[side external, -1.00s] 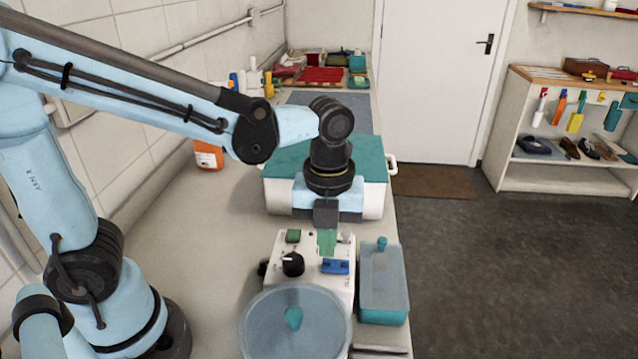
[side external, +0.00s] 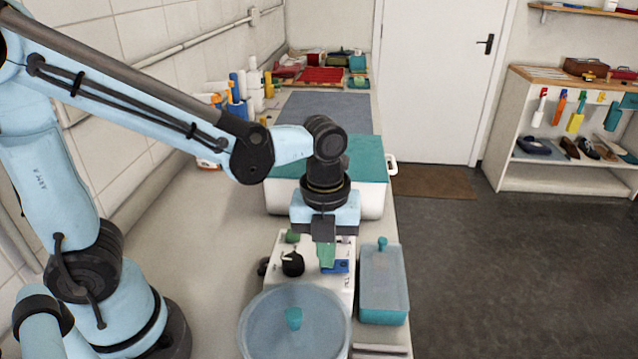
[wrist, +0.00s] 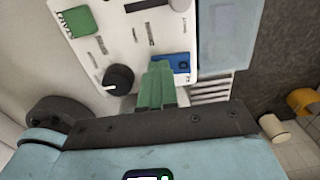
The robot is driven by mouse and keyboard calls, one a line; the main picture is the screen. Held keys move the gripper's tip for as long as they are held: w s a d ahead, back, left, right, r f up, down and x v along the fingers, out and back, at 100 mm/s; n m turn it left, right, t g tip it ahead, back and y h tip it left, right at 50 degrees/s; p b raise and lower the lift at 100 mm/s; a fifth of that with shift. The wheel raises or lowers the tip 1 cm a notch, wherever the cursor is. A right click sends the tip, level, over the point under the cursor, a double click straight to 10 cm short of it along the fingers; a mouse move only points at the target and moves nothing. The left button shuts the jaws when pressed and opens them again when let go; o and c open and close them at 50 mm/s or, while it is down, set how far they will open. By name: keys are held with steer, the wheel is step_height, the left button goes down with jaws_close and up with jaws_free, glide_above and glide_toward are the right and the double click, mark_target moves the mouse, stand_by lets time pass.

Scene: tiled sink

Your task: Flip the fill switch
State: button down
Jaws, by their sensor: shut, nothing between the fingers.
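A white control box (wrist: 110,45) on the counter carries a green switch (side external: 292,237), a black knob (side external: 292,264) and a blue switch (side external: 342,267). In the wrist view the green switch (wrist: 78,21) is at upper left, the knob (wrist: 118,78) is lower, and the blue switch (wrist: 183,66) is at right. Labels are too small to read, so I cannot tell which is the fill switch. My gripper (side external: 327,262), with green fingers, is shut and empty, low over the box beside the blue switch. In the wrist view its tips (wrist: 160,68) partly cover it; contact is unclear.
A round translucent lid (side external: 265,325) is in front of the box, and a blue lidded container (side external: 383,290) stands to its right. A large white tub with a teal top (side external: 365,160) is behind. Bottles (side external: 240,90) stand along the wall.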

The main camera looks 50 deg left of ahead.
steer(key=shift+w+d, duration=0.1)
steer(key=shift+w+d+r, duration=0.25)
steer(key=shift+w+d, duration=0.2)
steer(key=shift+r, duration=0.15)
step_height(320, 180, up, 14)
steer(key=s+a, duration=0.1)
steer(key=shift+s+a+f, duration=0.2)
stand_by(0.6)
